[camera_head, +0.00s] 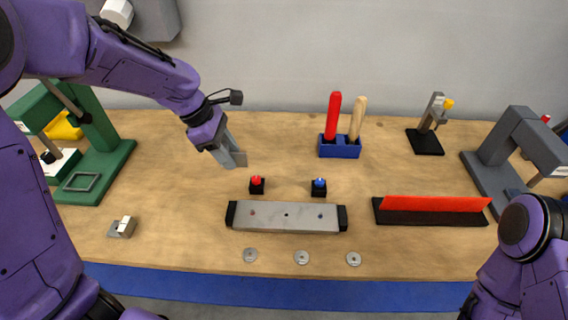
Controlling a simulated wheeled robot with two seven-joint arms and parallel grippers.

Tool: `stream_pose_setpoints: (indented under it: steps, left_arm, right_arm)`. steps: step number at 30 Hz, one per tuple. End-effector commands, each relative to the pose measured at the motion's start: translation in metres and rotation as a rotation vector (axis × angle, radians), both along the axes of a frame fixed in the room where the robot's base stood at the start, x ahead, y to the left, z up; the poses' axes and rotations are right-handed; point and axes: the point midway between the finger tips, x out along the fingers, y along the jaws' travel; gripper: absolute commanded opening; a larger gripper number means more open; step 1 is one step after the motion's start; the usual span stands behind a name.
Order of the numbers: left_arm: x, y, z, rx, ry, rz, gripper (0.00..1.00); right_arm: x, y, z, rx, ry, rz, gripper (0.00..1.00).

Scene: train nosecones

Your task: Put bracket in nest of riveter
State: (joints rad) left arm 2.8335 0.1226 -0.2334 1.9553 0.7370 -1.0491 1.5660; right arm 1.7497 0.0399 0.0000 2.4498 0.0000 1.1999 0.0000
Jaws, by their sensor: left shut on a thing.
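My left gripper (234,160) is above the table, left of the red button. It is shut on a small grey piece, seemingly the bracket, which is hard to tell apart from the grey fingers. A green press-like machine (108,160) stands at the left, with a square grey frame (82,182) on its base. A grey C-shaped machine (495,150) stands at the right. I cannot tell for sure which machine is the riveter. My right arm shows at the lower right, but its gripper is out of view.
A grey bar (285,216) with black ends lies at the centre, behind several washers (302,258). Red (257,185) and blue (319,187) buttons, a blue tool holder (339,147), an orange-red strip (435,204) and a small grey-white block (122,227) also stand on the table.

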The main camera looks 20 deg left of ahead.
Motion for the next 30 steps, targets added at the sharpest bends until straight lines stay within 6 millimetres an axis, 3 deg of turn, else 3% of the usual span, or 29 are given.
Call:
stream_pose_setpoints:
  steps: [7,12,19,24,30]
  left_arm:
    - [0.072,-0.012,-0.032,0.003,0.005,-0.007,0.07]
    - [0.104,-0.017,-0.069,0.001,0.005,-0.007,0.07]
    - [0.125,-0.021,-0.097,0.000,0.004,-0.010,0.07]
    - [0.124,-0.020,-0.122,0.000,0.001,-0.008,0.07]
    - [0.124,-0.020,-0.124,0.000,0.000,-0.009,0.07]
  right_arm:
    - [0.000,0.000,0.016,0.000,0.000,0.000,1.00]
    - [0.000,0.000,0.022,0.000,0.000,0.000,1.00]
    - [0.000,0.000,0.027,0.000,0.000,0.000,1.00]
    - [0.000,0.000,0.030,0.000,0.000,0.000,1.00]
    - [0.000,0.000,0.029,0.000,0.000,0.000,1.00]
